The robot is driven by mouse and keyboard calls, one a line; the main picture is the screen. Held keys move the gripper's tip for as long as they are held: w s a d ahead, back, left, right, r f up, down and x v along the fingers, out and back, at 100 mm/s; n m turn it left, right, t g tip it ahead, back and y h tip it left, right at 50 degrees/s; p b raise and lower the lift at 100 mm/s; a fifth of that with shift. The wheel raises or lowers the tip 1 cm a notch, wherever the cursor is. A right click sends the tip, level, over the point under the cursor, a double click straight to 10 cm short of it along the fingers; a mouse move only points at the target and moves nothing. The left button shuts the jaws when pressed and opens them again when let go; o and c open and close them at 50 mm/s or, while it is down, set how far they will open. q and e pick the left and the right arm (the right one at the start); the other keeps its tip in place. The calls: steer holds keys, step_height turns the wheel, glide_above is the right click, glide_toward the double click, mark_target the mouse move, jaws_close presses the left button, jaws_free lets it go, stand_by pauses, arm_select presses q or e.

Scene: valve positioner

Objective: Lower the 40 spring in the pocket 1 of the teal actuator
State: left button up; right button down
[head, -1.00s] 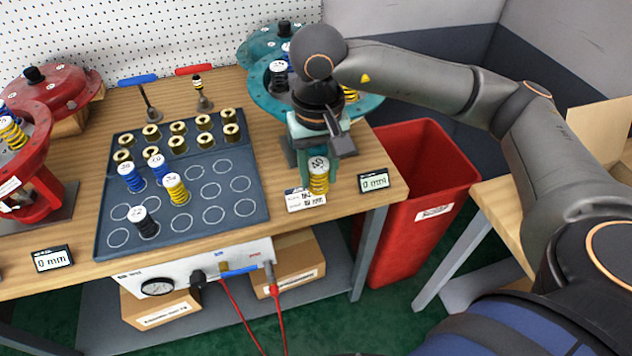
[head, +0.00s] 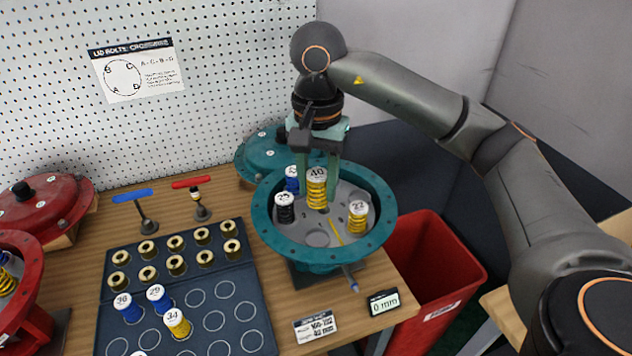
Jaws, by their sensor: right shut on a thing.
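The 40 spring (head: 316,192), yellow with a white top marked 40, is in my right gripper (head: 318,180). The gripper's teal fingers are shut on it, and it hangs upright over the middle of the teal actuator (head: 262,222). The open bowl holds a black spring (head: 285,207) at left, a blue spring (head: 291,178) behind, and a yellow spring marked 22 (head: 357,217) at right. An empty round pocket (head: 317,238) shows at the front of the bowl floor. I cannot read a pocket number. My left gripper is not in view.
A teal cover (head: 262,150) lies behind the actuator. A dark tray (head: 237,281) with brass sleeves and several springs is at left. Red actuator parts (head: 45,205) stand far left. A gauge reading 0 mm (head: 383,302) and a red bin (head: 450,270) are at right.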

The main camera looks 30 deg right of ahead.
mark_target(318, 206)
steer(key=shift+s+f, duration=0.1)
steer(key=shift+f, duration=0.4)
step_height(318, 206, down, 4)
steer(key=b, duration=0.4)
steer(key=shift+f, duration=0.1)
steer(key=shift+f+b, duration=0.5)
steer(key=shift+f, duration=0.35)
steer(key=shift+r, duration=0.1)
steer(key=shift+f+b, duration=0.2)
steer(key=shift+b, duration=0.1)
steer(key=shift+f, duration=0.15)
steer(key=shift+f+b, duration=0.35)
steer(key=shift+b, duration=0.1)
steer(key=shift+f+b, duration=0.85)
steer(key=shift+f, duration=0.15)
